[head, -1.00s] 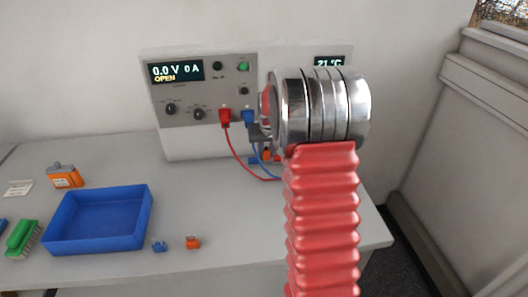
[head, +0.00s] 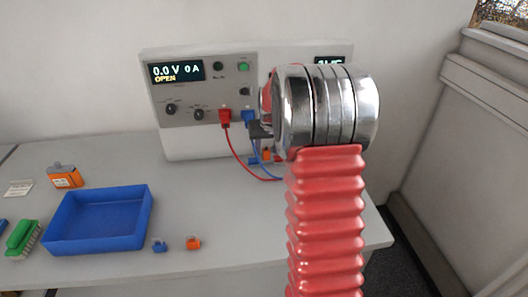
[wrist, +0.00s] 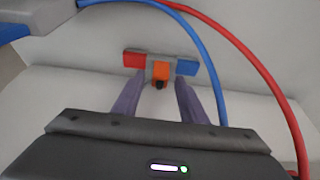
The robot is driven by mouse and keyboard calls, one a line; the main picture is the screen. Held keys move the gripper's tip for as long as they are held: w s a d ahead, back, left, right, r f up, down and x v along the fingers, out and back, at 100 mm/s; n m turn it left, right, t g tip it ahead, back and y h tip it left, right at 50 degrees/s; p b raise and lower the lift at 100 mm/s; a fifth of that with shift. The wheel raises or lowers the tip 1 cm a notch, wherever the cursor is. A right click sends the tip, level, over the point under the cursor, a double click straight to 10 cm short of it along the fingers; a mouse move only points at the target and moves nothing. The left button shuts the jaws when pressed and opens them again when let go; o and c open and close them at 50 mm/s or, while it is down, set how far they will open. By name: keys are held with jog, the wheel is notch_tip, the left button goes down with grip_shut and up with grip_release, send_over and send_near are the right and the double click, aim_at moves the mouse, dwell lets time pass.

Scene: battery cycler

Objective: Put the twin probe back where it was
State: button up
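A grey bar with a red end and a blue end and an orange block at its middle, which looks like the twin probe (wrist: 160,72), shows in the wrist view beyond my fingers. In the head view a small part of it (head: 266,154) shows below the cycler's sockets, mostly hidden by my wrist. My gripper (wrist: 160,82) is open, its two fingers apart on either side of the orange block, with gaps showing. I cannot tell how far the tips are from the bar, or whether it is mounted or resting.
Red (head: 225,116) and blue (head: 249,117) plugs sit in the battery cycler (head: 207,130); their cables loop down close to my gripper. A blue tray (head: 95,247), a green brush (head: 22,238), an orange box (head: 64,177) and small blue and orange pieces are on the bench's left side.

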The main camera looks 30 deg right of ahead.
jog(key=v, duration=1)
jog(key=shift+a, duration=0.1)
jog(key=s+a+r+n, duration=0.1)
jog(key=s+a+r, duration=0.2)
jog(key=s+a, duration=0.45)
jog(key=s+a+r+n, duration=0.2)
jog(key=s+a+r, duration=0.15)
jog(key=a, duration=0.65)
jog(key=s+a+f+n+y, duration=0.1)
jog(key=s+a, duration=0.4)
jog(key=s, duration=0.3)
jog(key=s+a+f+n+t, duration=0.1)
jog(key=s+a+f, duration=0.1)
jog(key=s+a, duration=0.4)
jog(key=shift+s+f+t+y, duration=0.3)
jog(key=shift+s+y, duration=0.1)
jog(key=shift+s, duration=0.7)
